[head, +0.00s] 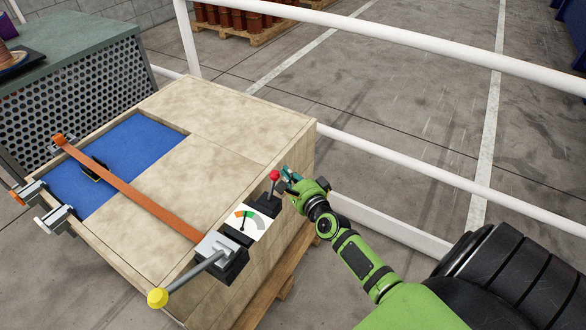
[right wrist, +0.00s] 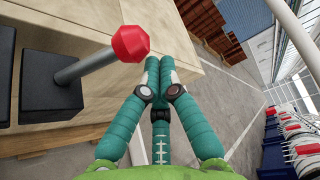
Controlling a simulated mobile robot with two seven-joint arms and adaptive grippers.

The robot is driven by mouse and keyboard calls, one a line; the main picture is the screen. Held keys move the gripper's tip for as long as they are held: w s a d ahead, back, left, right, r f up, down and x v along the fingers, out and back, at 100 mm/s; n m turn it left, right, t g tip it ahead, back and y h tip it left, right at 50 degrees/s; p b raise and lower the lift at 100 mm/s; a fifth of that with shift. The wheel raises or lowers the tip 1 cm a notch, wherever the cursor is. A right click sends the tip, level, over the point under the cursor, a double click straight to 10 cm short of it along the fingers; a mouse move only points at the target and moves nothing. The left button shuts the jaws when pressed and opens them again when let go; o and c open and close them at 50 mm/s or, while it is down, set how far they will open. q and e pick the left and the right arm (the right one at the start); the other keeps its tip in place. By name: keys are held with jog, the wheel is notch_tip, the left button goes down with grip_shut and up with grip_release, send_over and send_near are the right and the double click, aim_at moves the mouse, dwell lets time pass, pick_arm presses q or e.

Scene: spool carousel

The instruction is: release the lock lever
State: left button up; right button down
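A lever with a red knob (head: 274,175) stands on a black base at the right front of the wooden crate top, beside a dial gauge (head: 246,222). In the right wrist view the red knob (right wrist: 131,43) and its grey shaft are at upper left, leaning toward the gripper. My right gripper (head: 287,172) is just right of the knob, past the crate's edge. In the right wrist view its teal fingers (right wrist: 160,68) are drawn together with nothing between them, apart from the knob. A second lever, with a yellow knob (head: 157,298), sticks out at the front. My left gripper is not in view.
An orange strap (head: 130,187) crosses the crate top (head: 230,130) to a metal ratchet block (head: 217,247). A blue recess (head: 125,150) lies at left. White rails (head: 420,165) run behind and to the right. A perforated cabinet (head: 80,95) stands at left.

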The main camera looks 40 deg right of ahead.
aim_at(270, 191)
jog(key=shift+f, duration=0.1)
jog(key=shift+s+a+r+n+t+b, duration=0.25)
jog(key=shift+a+r+n+t+b, duration=0.15)
jog(key=shift+a+n+b, duration=0.15)
dwell(0.4)
jog(key=a+n+b, duration=0.1)
jog(key=a+n+t+b, duration=0.1)
jog(key=s+a+n+b, duration=0.1)
jog(key=shift+s+r+n+t, duration=0.1)
jog(key=shift+r+n+t, duration=0.15)
jog(key=shift+r+t, duration=0.15)
jog(key=shift+s+a+r+n+t+y+b, duration=0.1)
jog(key=shift+s+a+n+t+y+b, duration=0.25)
jog(key=shift+a+n+b, duration=0.5)
jog(key=shift+s+a+n+t+y+b, duration=0.1)
jog(key=shift+s+a+n+t+b, duration=0.1)
jog(key=shift+a+n+t+b, duration=0.65)
jog(key=shift+s+a+r+n+t+y+b, duration=0.15)
jog(key=shift+s+a+n+b, duration=0.3)
jog(key=shift+n, duration=0.75)
jog(key=shift+w+d, duration=0.15)
